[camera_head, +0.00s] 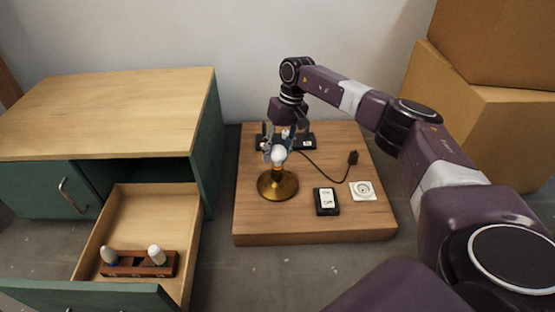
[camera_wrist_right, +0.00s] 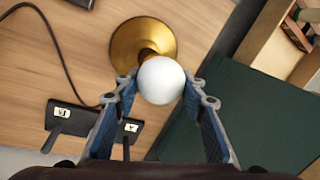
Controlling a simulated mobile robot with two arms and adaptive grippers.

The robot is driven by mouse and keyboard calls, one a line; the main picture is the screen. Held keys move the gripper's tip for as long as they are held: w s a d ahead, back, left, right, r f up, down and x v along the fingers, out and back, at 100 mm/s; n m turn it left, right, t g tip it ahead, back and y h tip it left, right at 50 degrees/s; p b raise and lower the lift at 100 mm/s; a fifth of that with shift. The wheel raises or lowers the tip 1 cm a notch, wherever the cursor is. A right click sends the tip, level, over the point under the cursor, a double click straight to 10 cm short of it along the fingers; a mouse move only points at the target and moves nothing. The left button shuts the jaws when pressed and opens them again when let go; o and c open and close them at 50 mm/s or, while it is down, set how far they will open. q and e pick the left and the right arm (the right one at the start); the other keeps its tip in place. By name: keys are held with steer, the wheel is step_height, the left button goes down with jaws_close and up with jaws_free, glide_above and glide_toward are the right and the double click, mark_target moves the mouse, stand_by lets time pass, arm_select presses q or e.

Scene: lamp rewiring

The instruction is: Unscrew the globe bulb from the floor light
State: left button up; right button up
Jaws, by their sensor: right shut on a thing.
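The floor light has a round brass base (camera_head: 278,186) and stands upright on a wooden board. Its white globe bulb (camera_head: 278,154) sits at the top of the short stem. My right gripper (camera_head: 275,145) reaches over the lamp from behind, with its fingers on either side of the bulb. In the right wrist view the globe bulb (camera_wrist_right: 161,80) lies between the two fingertips, which are shut on it. The brass base (camera_wrist_right: 143,45) shows beyond the bulb, and the bulb hides most of the socket. My left gripper is not in view.
The wooden board (camera_head: 320,222) carries a black switch box (camera_head: 326,201), a white wall socket (camera_head: 362,190) and a black plug (camera_head: 352,158) on a cord. At left, an open drawer (camera_head: 137,205) holds a rack (camera_head: 139,264) with two bulbs. Cardboard boxes (camera_head: 490,110) stand at right.

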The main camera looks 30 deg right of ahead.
steer(key=shift+n, duration=0.3)
steer(key=o, duration=1.1)
steer(key=shift+o, duration=0.2)
